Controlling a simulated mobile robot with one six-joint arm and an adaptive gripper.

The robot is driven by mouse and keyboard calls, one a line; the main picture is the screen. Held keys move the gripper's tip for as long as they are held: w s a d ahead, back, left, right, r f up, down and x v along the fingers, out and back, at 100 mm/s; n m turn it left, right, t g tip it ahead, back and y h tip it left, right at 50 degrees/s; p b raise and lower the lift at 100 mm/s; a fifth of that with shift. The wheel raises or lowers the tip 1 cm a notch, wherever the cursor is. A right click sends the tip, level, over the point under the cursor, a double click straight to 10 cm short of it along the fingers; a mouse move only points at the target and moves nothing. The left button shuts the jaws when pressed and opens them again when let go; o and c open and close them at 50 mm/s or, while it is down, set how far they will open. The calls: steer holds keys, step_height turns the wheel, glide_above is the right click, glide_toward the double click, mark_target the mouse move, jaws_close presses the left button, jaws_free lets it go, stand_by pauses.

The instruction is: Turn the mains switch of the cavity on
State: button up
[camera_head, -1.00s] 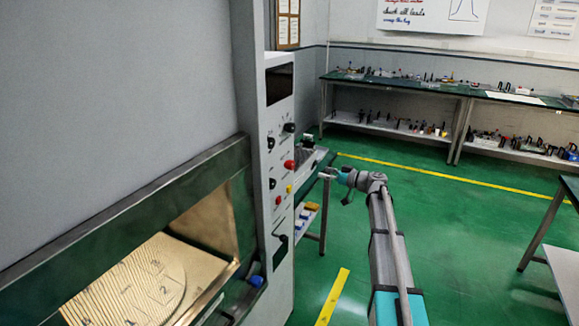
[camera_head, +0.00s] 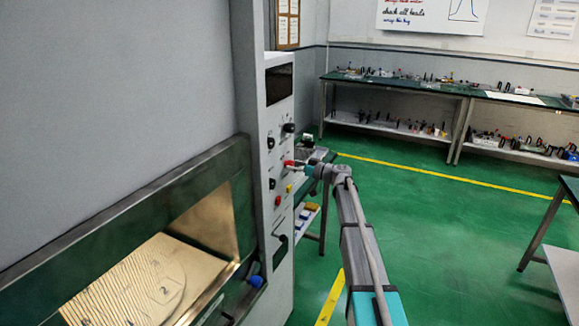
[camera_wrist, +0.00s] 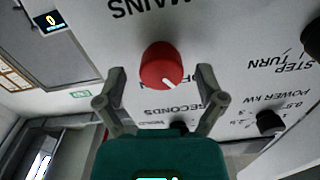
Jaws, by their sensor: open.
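The mains switch is a round red knob (camera_wrist: 161,66) with a white mark on its face, below the upside-down word MAINS in the wrist view. In the head view the red knob (camera_head: 288,163) sits on the grey control panel (camera_head: 280,120) of the cavity. My gripper (camera_wrist: 161,76) is open. Its two fingers stand apart on either side of the red knob, with gaps between them and it. In the head view my gripper (camera_head: 298,167) is close in front of the knob. The depth between fingertips and panel is hard to judge.
Black knobs (camera_wrist: 269,123) and a lever (camera_head: 281,238) share the panel. The cavity mouth (camera_head: 215,220) is open at the left. Green floor to the right is free.

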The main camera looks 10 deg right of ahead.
steer(key=shift+w+a, duration=0.3)
steer(key=shift+a, duration=0.1)
